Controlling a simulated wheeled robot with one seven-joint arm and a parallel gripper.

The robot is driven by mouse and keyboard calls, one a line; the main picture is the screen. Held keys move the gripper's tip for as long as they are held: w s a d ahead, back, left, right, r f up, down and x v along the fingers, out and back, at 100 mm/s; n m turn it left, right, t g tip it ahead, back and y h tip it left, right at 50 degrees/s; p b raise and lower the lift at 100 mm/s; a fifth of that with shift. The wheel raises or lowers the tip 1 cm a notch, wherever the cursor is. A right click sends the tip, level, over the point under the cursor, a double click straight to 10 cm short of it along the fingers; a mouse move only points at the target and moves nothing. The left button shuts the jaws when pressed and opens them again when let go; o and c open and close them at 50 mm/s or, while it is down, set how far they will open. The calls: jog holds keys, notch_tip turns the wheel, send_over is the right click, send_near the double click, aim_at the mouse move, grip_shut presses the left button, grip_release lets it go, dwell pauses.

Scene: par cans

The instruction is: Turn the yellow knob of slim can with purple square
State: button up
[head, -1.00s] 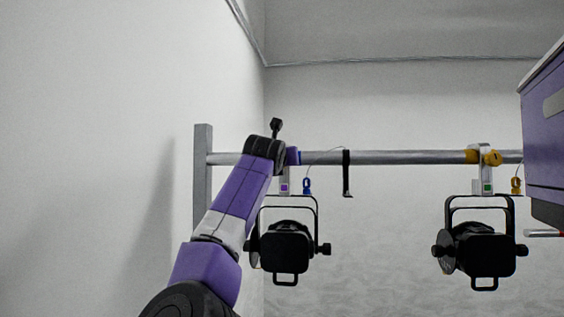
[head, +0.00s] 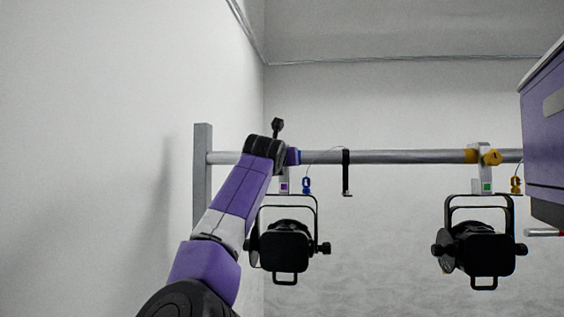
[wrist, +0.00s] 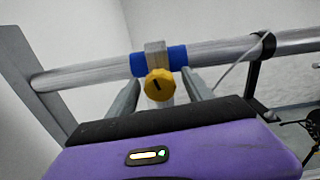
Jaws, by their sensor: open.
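The slim can (head: 286,246) hangs from the pipe, and a small purple square (head: 284,187) marks its clamp. In the wrist view its yellow knob (wrist: 160,84) faces me, with a dark line on it, below a grey clamp (wrist: 155,48) between blue bands on the pipe. My gripper (wrist: 159,88) is open, with one grey finger on each side of the knob. I cannot tell whether the fingers touch it. In the head view my arm hides the knob and the gripper.
A second can (head: 484,250) with a green square and yellow clamp parts hangs at the right. The pipe (head: 400,157) runs across, with a black strap (head: 347,172) on it. A grey post (head: 203,170) stands at the left near the wall. A purple cabinet (head: 543,140) is at far right.

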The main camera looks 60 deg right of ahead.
jog(key=shift+a, duration=0.1)
jog(key=b+v, duration=0.3)
jog(key=v, duration=0.4)
jog(key=shift+a, duration=0.3)
jog(key=shift+s, duration=0.15)
